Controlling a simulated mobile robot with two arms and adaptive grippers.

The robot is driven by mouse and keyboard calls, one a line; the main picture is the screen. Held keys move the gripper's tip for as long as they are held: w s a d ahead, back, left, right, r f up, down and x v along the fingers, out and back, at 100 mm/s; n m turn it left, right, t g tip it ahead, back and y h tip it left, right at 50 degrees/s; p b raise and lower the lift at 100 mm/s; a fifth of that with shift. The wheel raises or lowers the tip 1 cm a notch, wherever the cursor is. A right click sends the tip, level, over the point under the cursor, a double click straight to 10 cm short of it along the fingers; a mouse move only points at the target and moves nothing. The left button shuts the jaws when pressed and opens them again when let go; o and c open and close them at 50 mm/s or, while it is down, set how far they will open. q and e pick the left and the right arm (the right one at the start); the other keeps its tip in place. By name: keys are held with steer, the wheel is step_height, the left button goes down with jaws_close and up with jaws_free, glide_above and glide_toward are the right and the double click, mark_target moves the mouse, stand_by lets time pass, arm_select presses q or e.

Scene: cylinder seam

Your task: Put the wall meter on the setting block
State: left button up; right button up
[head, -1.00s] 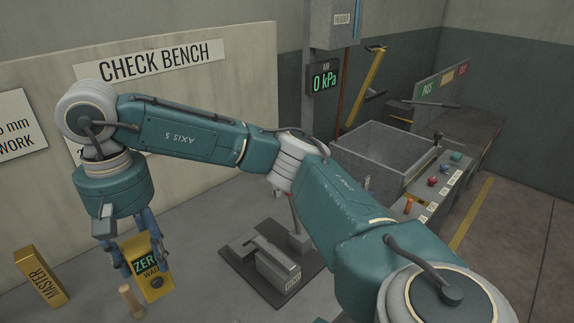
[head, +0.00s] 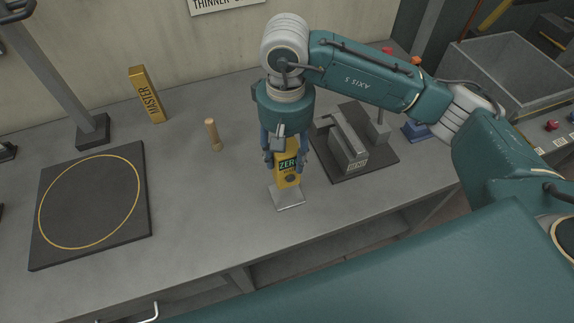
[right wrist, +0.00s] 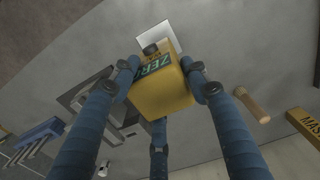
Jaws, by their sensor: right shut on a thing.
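The wall meter (head: 291,175) is a yellow box with a green ZERO display and a dark round knob. My right gripper (head: 285,160) is shut on it from above, with its blue fingers around the upper sides; the meter also shows between the fingers in the right wrist view (right wrist: 163,98). A pale flat metal block (head: 289,198), likely the setting block, lies on the bench directly under the meter; it shows beyond the meter in the right wrist view (right wrist: 158,38). I cannot tell whether meter and block touch. My left gripper is not in view.
A dark plate with a yellow ring (head: 92,205) lies farther left. A dark fixture (head: 352,145) sits close on the right.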

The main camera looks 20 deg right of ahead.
mark_target(286, 171)
step_height(286, 171, down, 3)
steer(key=shift+r, duration=0.1)
step_height(286, 171, down, 3)
steer(key=shift+p, duration=0.65)
steer(key=shift+f, duration=0.3)
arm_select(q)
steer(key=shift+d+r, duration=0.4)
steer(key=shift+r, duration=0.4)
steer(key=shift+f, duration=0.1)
arm_select(e)
steer(key=shift+f+b, duration=0.2)
steer(key=shift+b, duration=0.1)
steer(key=o, duration=1.4)
steer(key=shift+c, duration=0.2)
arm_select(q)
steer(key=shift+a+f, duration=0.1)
arm_select(e)
steer(key=shift+r, duration=0.1)
